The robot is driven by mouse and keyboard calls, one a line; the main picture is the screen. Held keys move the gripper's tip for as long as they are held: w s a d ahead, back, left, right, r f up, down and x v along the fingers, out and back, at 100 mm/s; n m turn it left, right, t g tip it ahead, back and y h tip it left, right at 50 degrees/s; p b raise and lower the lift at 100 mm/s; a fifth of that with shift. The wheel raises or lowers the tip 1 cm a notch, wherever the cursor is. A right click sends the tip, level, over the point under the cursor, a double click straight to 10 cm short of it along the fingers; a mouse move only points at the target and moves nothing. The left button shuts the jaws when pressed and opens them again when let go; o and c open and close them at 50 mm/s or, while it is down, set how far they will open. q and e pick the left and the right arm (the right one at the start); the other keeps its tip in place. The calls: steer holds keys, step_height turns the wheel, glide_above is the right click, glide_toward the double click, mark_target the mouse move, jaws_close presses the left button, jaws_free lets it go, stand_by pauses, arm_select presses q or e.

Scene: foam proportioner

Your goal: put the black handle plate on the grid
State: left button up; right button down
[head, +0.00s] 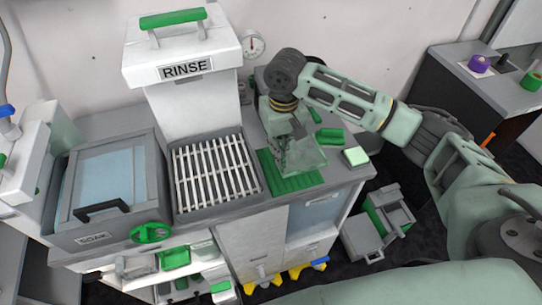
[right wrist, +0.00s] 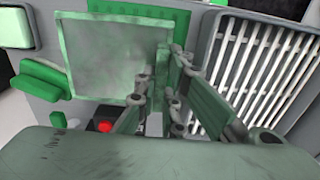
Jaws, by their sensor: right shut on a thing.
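My right gripper (head: 291,137) is over the worktop to the right of the grid. In the right wrist view, the plate (right wrist: 105,60) is a square pane beside the fingers (right wrist: 158,92). The plate hangs over a green ribbed mat (head: 290,182); I cannot tell whether it touches. The grid (head: 215,171) of white slats has nothing on it. My left gripper is out of view.
The SOAK basin (head: 62,221), with a black handle on its front, stands left of the grid. The white RINSE unit (head: 190,105) rises behind the grid. Green blocks (head: 330,136) and a pale green-edged block (head: 356,156) lie to the right of the gripper.

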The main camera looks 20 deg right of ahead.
steer(key=shift+w+a+f, duration=0.3)
steer(key=shift+w+a, duration=0.1)
steer(key=shift+a, duration=0.1)
steer(key=shift+w+a+f, duration=0.25)
steer(key=shift+w+a, duration=0.15)
steer(key=shift+a, duration=0.05)
steer(key=shift+w+f, duration=0.1)
steer(key=shift+f, duration=0.1)
steer(key=shift+f+p, duration=0.3)
steer(key=shift+f, duration=0.05)
step_height(320, 180, down, 2)
steer(key=shift+f+p, duration=0.2)
steer(key=shift+p, duration=0.1)
steer(key=shift+f, duration=0.45)
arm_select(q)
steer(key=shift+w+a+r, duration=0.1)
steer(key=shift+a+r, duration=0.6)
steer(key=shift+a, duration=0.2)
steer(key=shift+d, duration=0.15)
arm_select(e)
steer(key=c, duration=2.3)
jaws_free()
steer(key=shift+f, duration=0.15)
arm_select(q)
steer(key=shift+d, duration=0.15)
arm_select(e)
steer(key=o, duration=0.4)
